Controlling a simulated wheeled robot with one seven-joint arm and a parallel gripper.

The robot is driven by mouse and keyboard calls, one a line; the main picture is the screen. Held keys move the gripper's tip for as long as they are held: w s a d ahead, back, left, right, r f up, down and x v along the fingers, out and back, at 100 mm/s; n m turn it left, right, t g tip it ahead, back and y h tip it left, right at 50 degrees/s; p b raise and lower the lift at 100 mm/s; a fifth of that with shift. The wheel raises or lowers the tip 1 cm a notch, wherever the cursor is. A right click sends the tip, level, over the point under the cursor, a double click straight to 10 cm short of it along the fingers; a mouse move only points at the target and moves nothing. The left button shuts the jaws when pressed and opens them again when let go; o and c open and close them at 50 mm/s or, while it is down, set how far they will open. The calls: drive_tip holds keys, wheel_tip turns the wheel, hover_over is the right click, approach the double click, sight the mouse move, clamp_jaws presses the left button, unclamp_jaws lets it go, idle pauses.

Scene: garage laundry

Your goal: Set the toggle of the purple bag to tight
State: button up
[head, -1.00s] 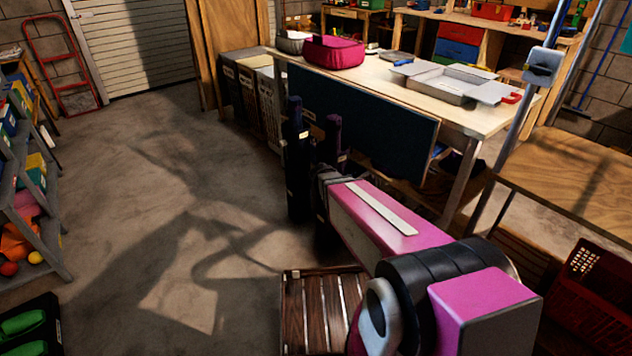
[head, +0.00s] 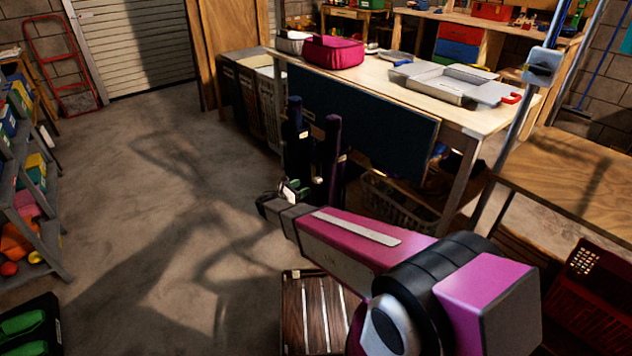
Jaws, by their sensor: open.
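A tall, narrow dark purple bag (head: 333,135) stands upright in front of the workbench, in the middle of the head view. A dark navy bag (head: 295,125) of similar shape stands just left of it. The toggle is too small to make out, so I cannot tell its setting. My gripper (head: 304,188) is small in the picture, beyond the end of my pink arm, in front of the lower part of the two bags. It is open and I see nothing held in it. Whether it touches either bag I cannot tell.
The workbench (head: 462,118) carries a magenta fabric container (head: 334,52) and an open grey case (head: 440,82). A dark panel (head: 365,115) hangs at its front.

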sight(315, 180)
drive_tip(key=x, duration=0.8)
drive_tip(key=shift+w+d, duration=0.15)
drive_tip(key=shift+d, duration=0.05)
clamp_jaws()
wheel_tip(315, 180, up, 7)
drive_tip(key=shift+r, duration=0.25)
unclamp_jaws()
